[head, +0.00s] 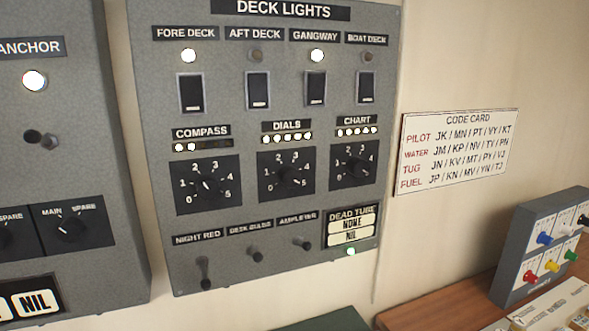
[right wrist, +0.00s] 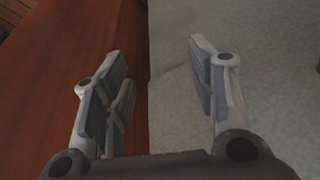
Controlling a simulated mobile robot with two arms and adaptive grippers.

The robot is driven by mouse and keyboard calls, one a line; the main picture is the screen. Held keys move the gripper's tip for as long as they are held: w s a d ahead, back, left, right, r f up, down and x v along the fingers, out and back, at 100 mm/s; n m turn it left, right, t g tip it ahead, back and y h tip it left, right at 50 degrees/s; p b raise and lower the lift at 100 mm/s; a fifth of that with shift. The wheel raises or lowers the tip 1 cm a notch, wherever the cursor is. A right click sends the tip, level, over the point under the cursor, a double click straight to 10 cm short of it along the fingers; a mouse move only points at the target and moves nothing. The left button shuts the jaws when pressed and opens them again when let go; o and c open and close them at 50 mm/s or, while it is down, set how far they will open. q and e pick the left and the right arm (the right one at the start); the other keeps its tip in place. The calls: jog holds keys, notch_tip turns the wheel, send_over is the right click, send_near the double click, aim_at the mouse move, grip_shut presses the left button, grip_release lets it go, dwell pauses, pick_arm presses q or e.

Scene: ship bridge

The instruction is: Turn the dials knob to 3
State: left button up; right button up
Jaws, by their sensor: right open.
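The dials knob (head: 289,178) is a black rotary knob on a black square plate numbered 0 to 5, in the middle of the deck lights panel (head: 222,130) in the head view. Its pointer is too small and dark to read surely. The row of small lights (head: 287,138) under its DIALS label is lit along its length. My right gripper (right wrist: 160,75) is open and empty in the right wrist view, with nothing between its fingers. It is not in the head view, and no gripper touches the knob. My left gripper is not in view.
The compass knob (head: 207,183) is left of the dials knob and the chart knob (head: 354,168) right of it. Switches (head: 258,91) are above and toggles (head: 254,252) below. A code card (head: 457,150) hangs at right, above a wooden desk (head: 440,302) with a plug box (head: 540,250).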

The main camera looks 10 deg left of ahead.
notch_tip(320, 180, up, 18)
jog(key=r+t+p, duration=0.1)
jog(key=t+p, duration=0.1)
jog(key=w+a+r+m+t+y, duration=0.1)
jog(key=w+a+r+t+y, duration=0.15)
jog(key=w+a+r, duration=0.6)
jog(key=t+y, duration=0.3)
jog(key=t, duration=0.3)
send_near(291, 181)
jog(key=w+d+f, duration=0.1)
jog(key=d+f, duration=0.7)
jog(key=f, duration=0.5)
jog(key=s+a+r+t+y, duration=0.1)
jog(key=a+r+y, duration=0.15)
jog(key=r, duration=0.25)
jog(key=s+a+r+y, duration=0.1)
jog(key=a+r, duration=0.2)
jog(key=r, duration=0.3)
jog(key=shift+n, duration=0.3)
jog(key=p+x, duration=0.3)
jog(key=x, duration=0.6)
jog(key=shift+w+a+p, duration=0.2)
jog(key=shift+w+p, duration=0.05)
jog(key=shift+p, duration=0.15)
jog(key=shift+w+a+f, duration=0.1)
jog(key=shift+w+a, duration=0.2)
jog(key=shift+w, duration=0.15)
